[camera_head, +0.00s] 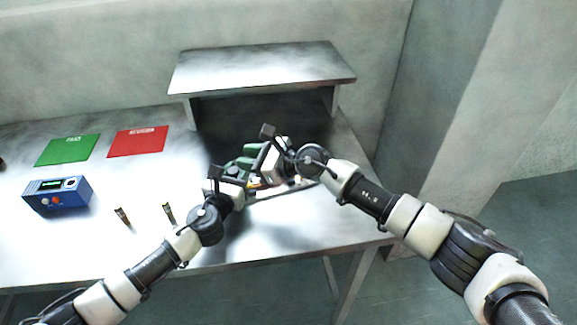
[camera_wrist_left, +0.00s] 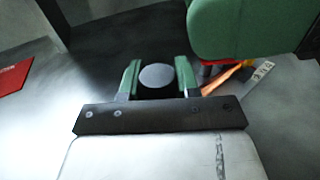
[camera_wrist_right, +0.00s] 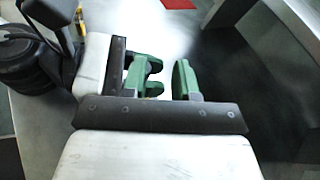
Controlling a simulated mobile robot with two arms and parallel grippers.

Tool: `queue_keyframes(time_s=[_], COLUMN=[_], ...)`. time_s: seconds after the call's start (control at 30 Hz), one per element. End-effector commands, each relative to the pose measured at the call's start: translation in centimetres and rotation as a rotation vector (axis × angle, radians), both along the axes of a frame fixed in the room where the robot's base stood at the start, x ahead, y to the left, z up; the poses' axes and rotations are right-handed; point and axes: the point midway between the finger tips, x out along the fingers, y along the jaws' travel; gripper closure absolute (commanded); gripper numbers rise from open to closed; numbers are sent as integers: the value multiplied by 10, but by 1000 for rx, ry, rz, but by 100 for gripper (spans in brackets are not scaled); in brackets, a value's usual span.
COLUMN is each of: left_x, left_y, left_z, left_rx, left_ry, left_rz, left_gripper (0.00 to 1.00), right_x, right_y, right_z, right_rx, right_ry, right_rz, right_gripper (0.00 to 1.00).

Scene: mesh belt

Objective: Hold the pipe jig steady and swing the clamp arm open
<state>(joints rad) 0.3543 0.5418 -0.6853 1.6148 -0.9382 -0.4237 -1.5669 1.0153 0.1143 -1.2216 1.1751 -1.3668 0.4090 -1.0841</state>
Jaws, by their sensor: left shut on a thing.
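My left gripper (camera_head: 232,172) and right gripper (camera_head: 247,157) are close together over the right half of the table. They hide most of the pipe jig. In the left wrist view, the green fingers of the left gripper (camera_wrist_left: 158,78) are closed around a grey round part (camera_wrist_left: 157,76). A red and orange part, probably of the jig, shows beside them, with an orange bar (camera_wrist_left: 228,79) pointing up and right. A large green shape covers the upper right there. In the right wrist view, the right gripper's fingers (camera_wrist_right: 160,80) are apart, with bright table between; the left gripper is close on their left.
A raised metal shelf (camera_head: 262,65) stands behind the grippers. A green mat (camera_head: 67,150), a red mat (camera_head: 138,141) and a blue box with buttons (camera_head: 57,194) lie to the left. Two small dark cylinders (camera_head: 122,217) (camera_head: 168,213) stand in front. The table between is clear.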

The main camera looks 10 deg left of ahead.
Motion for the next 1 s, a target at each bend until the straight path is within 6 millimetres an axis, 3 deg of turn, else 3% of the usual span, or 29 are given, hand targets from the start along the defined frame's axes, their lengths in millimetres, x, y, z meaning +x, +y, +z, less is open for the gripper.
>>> queue_keyframes(time_s=[0.17, 0.4, 0.7, 0.9, 1.0], left_x=[0, 0, 0, 0, 0], left_y=[0, 0, 0, 0, 0], left_z=[-1, -1, -1, -1, -1], left_rx=[0, 0, 0, 0, 0], left_ry=[2, 2, 1, 1, 1], left_rz=[0, 0, 0, 0, 0], left_gripper=[97, 97, 97, 97, 97], right_x=[-14, -28, -58, -72, -70], right_y=[1, -30, -81, -97, -98], right_z=[-2, -12, -49, -62, -64], right_rx=[234, 415, 411, 371, 362], right_ry=[-69, -114, -80, -57, -54], right_rz=[-185, -549, -988, -1118, -1136], right_gripper=[71, 71, 71, 71, 71])
